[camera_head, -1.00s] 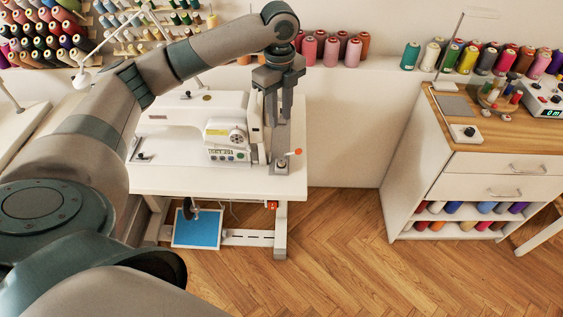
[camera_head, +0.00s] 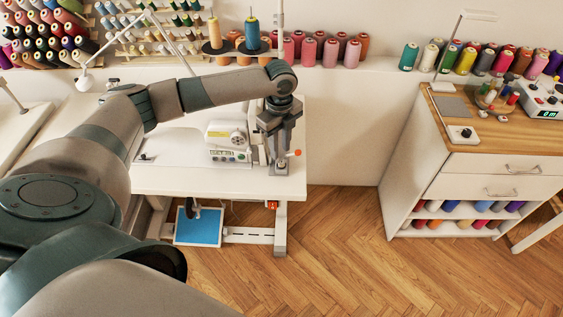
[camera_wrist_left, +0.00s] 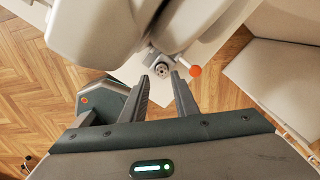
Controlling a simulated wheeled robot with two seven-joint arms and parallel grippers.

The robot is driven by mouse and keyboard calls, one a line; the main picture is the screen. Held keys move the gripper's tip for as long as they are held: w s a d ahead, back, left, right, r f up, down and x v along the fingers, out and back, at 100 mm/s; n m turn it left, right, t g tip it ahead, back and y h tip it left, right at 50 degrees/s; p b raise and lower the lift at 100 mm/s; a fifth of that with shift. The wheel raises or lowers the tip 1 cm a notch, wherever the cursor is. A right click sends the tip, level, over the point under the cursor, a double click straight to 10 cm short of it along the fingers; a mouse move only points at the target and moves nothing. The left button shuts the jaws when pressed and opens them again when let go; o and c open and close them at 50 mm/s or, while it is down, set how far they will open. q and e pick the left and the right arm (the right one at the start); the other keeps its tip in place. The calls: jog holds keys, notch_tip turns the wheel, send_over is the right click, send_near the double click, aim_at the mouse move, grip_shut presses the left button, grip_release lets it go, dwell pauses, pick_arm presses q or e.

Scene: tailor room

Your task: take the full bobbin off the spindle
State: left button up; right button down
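The bobbin on the spindle (camera_head: 281,163) is a small metal piece at the right end of the white sewing table (camera_head: 180,178), beside an orange-tipped lever (camera_head: 296,153). In the left wrist view the bobbin (camera_wrist_left: 161,69) shows its round end, just past and between the fingertips, with the orange tip (camera_wrist_left: 195,71) to its right. My left gripper (camera_head: 279,152) points down just above the bobbin. In the left wrist view its fingers (camera_wrist_left: 161,84) are apart with nothing between them. Whether they touch the bobbin cannot be told.
The white sewing machine (camera_head: 225,135) stands close to the left of the gripper, partly hidden by my arm. Thread cones (camera_head: 252,33) stand behind. A wooden-topped cabinet (camera_head: 500,135) is at right, with open floor (camera_head: 340,230) between.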

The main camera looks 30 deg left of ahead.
aim_at(281, 161)
pick_arm(q)
jog(key=shift+f+p, duration=0.4)
jog(key=shift+f, duration=0.1)
notch_tip(281, 161, down, 3)
jog(key=shift+w+f+p, duration=0.1)
jog(key=shift+p, duration=0.5)
jog(key=shift+f, duration=0.45)
grip_shut()
